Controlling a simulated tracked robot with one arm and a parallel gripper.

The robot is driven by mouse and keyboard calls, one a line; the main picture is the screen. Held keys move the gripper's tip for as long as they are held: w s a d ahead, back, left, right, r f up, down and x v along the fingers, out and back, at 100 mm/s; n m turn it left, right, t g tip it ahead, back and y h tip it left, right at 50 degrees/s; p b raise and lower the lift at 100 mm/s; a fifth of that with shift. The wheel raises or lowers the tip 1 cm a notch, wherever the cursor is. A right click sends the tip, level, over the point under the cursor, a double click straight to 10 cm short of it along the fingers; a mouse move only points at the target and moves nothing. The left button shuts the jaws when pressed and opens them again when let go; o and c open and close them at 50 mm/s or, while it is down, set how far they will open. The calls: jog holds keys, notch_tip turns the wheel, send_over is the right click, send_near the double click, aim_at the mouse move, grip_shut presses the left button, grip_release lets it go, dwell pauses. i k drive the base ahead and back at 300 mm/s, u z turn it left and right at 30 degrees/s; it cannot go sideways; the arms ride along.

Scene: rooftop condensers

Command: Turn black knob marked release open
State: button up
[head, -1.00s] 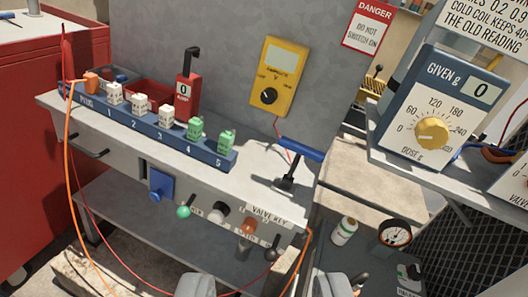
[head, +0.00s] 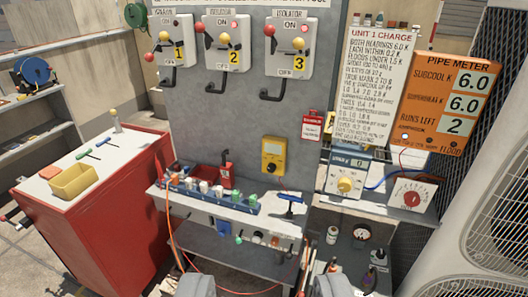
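A row of small knobs runs along the front of the grey bench (head: 168,191), below its top. They include a green knob (head: 238,240), a dark knob with a pale mount (head: 257,237) and another dark knob (head: 285,252) lower at the right. I cannot read a release marking on either dark knob, so I cannot tell which one bears it. My gripper (head: 264,287) shows at the bottom edge with its two grey fingers wide apart and nothing between them. It is apart from the knobs, which appear above it in the picture.
Three lever switches (head: 220,45) hang on the grey panel above a yellow meter (head: 272,156). A dosing box with a yellow dial (head: 345,184) stands right. A red cabinet (head: 100,205) is left, and a condenser (head: 485,200) right. An orange cable hangs before the bench.

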aim_at(381, 254)
jog(key=z, duration=0.55)
jog(key=k, duration=0.45)
jog(key=u, duration=0.55)
jog(key=k, duration=1.05)
jog(key=u, duration=0.5)
jog(key=i, duration=1.15)
jog(key=z, duration=0.4)
jog(key=i, duration=1.3)
jog(key=z, duration=0.8)
